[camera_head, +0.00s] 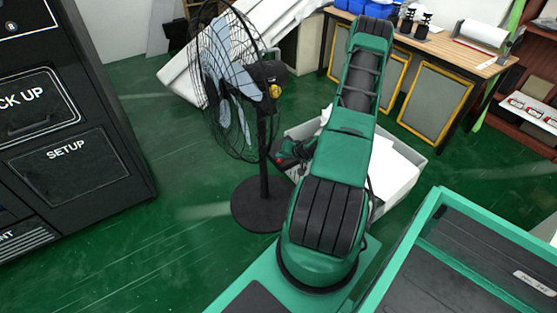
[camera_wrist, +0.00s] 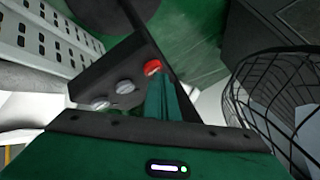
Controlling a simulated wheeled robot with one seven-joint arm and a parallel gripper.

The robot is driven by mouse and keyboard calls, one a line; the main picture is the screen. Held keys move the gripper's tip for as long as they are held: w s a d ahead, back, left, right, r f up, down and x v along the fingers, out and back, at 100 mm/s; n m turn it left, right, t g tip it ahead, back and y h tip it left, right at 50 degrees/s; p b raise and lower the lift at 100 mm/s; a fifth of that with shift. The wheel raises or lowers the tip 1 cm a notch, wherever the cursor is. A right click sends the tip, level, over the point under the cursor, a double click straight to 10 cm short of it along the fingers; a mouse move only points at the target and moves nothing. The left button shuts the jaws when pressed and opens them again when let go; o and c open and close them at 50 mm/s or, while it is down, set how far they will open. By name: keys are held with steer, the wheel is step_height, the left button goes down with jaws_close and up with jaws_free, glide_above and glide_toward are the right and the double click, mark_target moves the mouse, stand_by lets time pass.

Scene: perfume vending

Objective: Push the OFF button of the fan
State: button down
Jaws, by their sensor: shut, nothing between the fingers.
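The black pedestal fan (camera_head: 262,165) stands left of my arm in the head view, its round cage facing left. In the wrist view, part of the cage (camera_wrist: 285,100) shows at the right. A dark control panel (camera_wrist: 100,78) carries a red button (camera_wrist: 152,67) and two grey round buttons (camera_wrist: 125,87); no lettering is readable. My gripper (camera_wrist: 158,82) is shut and empty, its green fingertips right at the red button. I cannot tell whether they touch or press it.
A grey bin (camera_head: 400,182) with white contents stands behind my arm. A wooden table (camera_head: 440,45) is at the back right. A black cabinet (camera_head: 70,120) stands at the left. Green floor (camera_head: 165,215) lies clear between the cabinet and the fan.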

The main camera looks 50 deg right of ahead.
mark_target(282, 160)
steer(key=shift+r, duration=0.65)
steer(key=shift+r, duration=2.5)
steer(key=shift+s, duration=0.1)
